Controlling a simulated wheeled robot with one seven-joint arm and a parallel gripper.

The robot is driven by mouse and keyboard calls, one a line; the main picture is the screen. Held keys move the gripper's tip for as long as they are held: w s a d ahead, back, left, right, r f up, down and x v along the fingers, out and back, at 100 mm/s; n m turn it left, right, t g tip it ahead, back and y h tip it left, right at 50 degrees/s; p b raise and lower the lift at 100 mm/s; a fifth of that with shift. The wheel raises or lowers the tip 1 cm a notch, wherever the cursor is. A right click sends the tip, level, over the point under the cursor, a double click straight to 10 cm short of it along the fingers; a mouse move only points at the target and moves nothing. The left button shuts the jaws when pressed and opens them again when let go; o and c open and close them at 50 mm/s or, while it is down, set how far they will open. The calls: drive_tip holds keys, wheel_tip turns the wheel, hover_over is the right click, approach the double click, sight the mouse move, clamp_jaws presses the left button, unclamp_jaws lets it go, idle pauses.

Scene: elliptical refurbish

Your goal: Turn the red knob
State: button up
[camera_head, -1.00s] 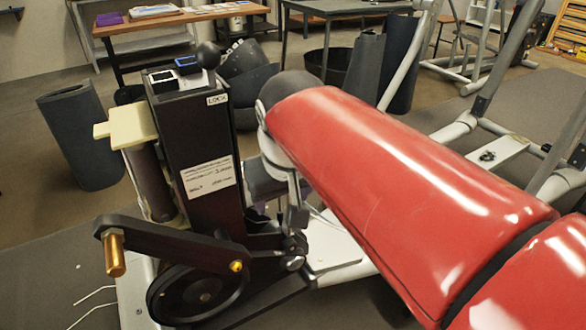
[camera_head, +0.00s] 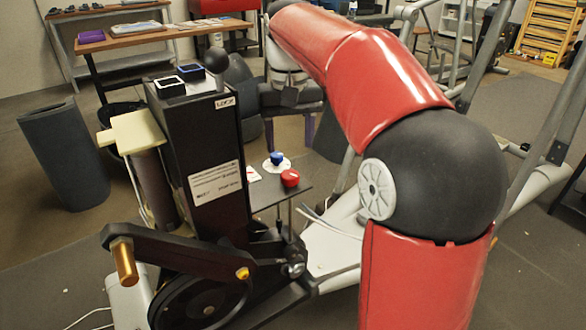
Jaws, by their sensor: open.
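The red knob (camera_head: 290,178) stands on a small dark shelf (camera_head: 275,188) beside the black upright housing. A blue knob (camera_head: 277,158) on a white round plate (camera_head: 277,165) sits just behind it. My red arm with a black elbow crosses the right half of the view.
The black housing (camera_head: 203,150) with a round-topped lever (camera_head: 215,62) stands left of the knobs. A crank arm with a brass handle (camera_head: 125,262) juts out low at left. White frame tubes lie close on the right. Dark bins (camera_head: 65,155) and a wooden table (camera_head: 160,33) stand behind.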

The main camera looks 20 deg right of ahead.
sight(290, 173)
wheel_tip(290, 173, down, 8)
drive_tip(key=shift+r+b, duration=0.15)
drive_tip(key=shift+b, duration=0.7)
drive_tip(key=shift+c, duration=0.5)
drive_tip(key=c, duration=0.9)
drive_tip(key=shift+r+m+p, duration=0.15)
drive_tip(key=shift+m+p, duration=0.2)
drive_tip(key=shift+m, duration=0.05)
drive_tip(key=m+p, duration=0.2)
drive_tip(key=m, duration=0.1)
drive_tip(key=shift+m, duration=0.3)
drive_tip(key=m+p, duration=0.2)
drive_tip(key=m, duration=0.3)
drive_tip(key=shift+p, duration=0.4)
drive_tip(key=shift+m, duration=0.4)
